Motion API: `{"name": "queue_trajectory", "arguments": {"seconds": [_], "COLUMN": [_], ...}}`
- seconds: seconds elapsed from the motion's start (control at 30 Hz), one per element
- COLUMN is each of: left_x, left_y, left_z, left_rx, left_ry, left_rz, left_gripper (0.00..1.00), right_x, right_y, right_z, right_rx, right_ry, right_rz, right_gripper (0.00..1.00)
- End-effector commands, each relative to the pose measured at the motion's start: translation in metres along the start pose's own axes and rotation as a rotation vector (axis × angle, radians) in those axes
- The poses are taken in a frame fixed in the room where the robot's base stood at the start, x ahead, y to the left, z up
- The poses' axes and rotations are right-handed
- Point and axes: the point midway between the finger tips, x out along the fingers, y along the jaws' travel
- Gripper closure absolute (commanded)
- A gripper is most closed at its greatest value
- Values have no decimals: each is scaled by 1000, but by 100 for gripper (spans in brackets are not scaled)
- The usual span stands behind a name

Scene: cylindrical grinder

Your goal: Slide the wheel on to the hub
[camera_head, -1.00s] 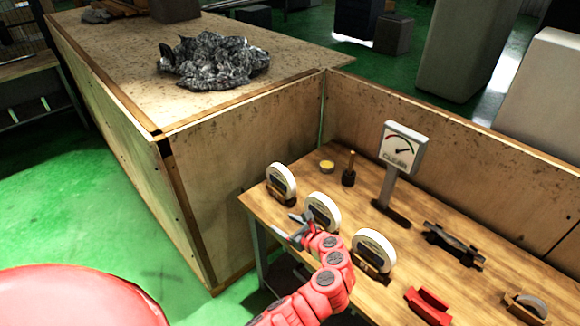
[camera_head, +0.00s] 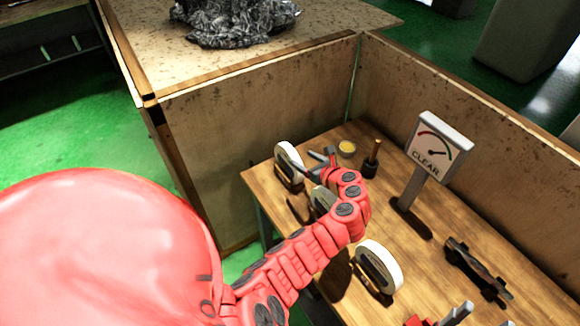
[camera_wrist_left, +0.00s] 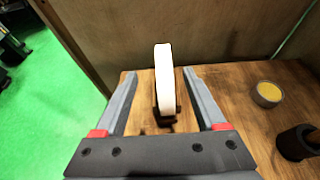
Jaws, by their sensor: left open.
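Three upright white-rimmed wheels in dark stands line the table's left side: a far one (camera_head: 290,154), a middle one partly hidden behind my left arm, and a near one (camera_head: 380,264). My left gripper (camera_head: 314,168) is open at the far wheel. In the left wrist view, the fingers of my left gripper (camera_wrist_left: 158,85) stand either side of the far wheel (camera_wrist_left: 165,78), edge-on, with gaps on both sides. Grey finger-like shapes at the head view's bottom right may be my right gripper (camera_head: 480,316). I cannot make out a hub.
On the wooden table (camera_head: 335,140) are a yellow-topped tin (camera_head: 347,148), a dark pot with a handle (camera_head: 370,165), a gauge reading CLEAR (camera_head: 436,146) and a dark fixture (camera_head: 477,270). Wooden panels (camera_head: 270,125) wall the back. Crumpled grey material (camera_head: 235,20) lies on the higher bench.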

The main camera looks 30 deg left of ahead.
Motion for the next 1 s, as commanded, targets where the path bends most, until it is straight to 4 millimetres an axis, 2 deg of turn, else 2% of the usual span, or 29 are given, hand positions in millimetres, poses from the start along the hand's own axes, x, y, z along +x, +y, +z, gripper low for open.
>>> {"name": "queue_trajectory", "arguments": {"seconds": [0.03, 0.2, 0.47, 0.8, 1.0], "left_x": [16, 45, 61, 106, 108], "left_y": [2, 0, 0, -3, -4], "left_z": [-6, -3, -2, -5, 0], "left_rx": [-2, -5, 0, -2, 0], "left_ry": [1, -1, 0, 1, 0], "left_rz": [6, 2, 1, 3, 0], "left_gripper": [28, 28, 28, 28, 28], "right_x": [-13, -29, -38, -79, -77], "right_y": [-1, -1, -2, -4, -4], "right_z": [2, 5, 6, 13, 13], "right_rx": [0, 0, 0, 0, 0], "right_ry": [0, 0, 0, 0, 0], "right_rz": [0, 0, 0, 0, 0], "right_gripper": [37, 37, 37, 37, 37]}}
